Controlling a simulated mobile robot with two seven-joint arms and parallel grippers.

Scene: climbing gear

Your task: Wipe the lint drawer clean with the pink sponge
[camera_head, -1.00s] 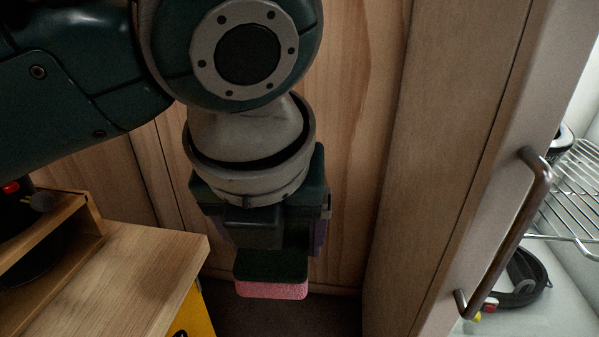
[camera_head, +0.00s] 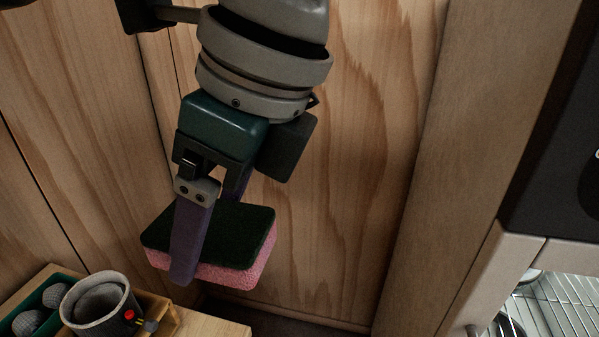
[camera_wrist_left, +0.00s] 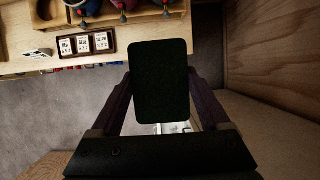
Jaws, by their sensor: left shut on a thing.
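The pink sponge (camera_head: 250,270) has a dark green scouring layer on top. My left gripper (camera_head: 212,240) is shut on it, with one purple finger across its near side, and holds it in the air before the wooden panel wall. In the left wrist view the sponge's dark green face (camera_wrist_left: 160,80) fills the space between the two fingers of my left gripper (camera_wrist_left: 162,100). A pale thing shows just below the sponge there, mostly hidden. I cannot make out the lint drawer in any view. My right gripper does not show.
A grey cup (camera_head: 98,302) and a green tray (camera_head: 22,312) with grey balls stand on the wooden bench at lower left. A wire rack (camera_head: 565,305) is at lower right. The left wrist view shows a dark frame with white cards (camera_wrist_left: 88,43) on the bench and open floor below.

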